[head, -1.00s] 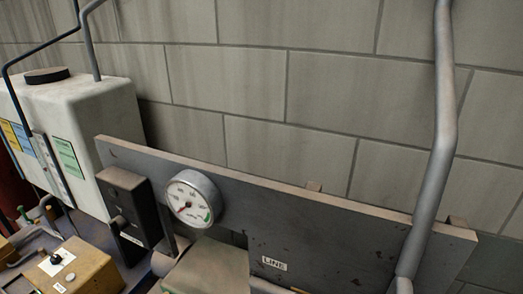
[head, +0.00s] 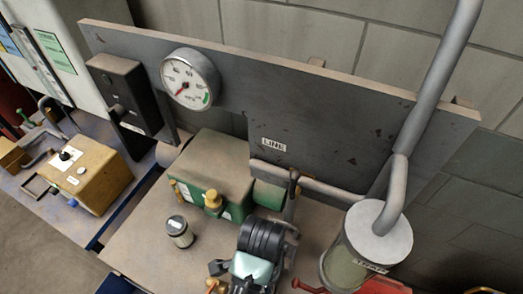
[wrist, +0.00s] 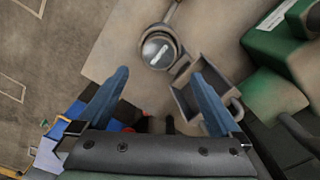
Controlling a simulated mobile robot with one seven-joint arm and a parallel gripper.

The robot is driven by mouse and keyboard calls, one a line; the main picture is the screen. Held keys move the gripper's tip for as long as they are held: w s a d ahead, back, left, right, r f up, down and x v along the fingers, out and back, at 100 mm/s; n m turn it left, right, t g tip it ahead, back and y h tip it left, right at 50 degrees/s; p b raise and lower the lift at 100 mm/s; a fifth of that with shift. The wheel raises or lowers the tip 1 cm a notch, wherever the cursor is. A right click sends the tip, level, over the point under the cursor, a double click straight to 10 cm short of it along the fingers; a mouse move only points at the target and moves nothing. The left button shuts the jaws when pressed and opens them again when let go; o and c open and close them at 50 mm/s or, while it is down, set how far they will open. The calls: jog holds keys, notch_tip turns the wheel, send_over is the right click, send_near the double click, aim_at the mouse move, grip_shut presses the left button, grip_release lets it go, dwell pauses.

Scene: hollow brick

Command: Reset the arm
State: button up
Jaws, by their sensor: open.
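My gripper (wrist: 160,73) shows in the wrist view with its two blue fingers spread wide and nothing between the tips. It is above a tan bench top (wrist: 115,50).
In the head view, a grey panel (head: 330,120) carries a pressure gauge (head: 190,80). A yellow box (head: 97,180) is at left.

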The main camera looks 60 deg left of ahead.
jog(key=shift+r, duration=0.65)
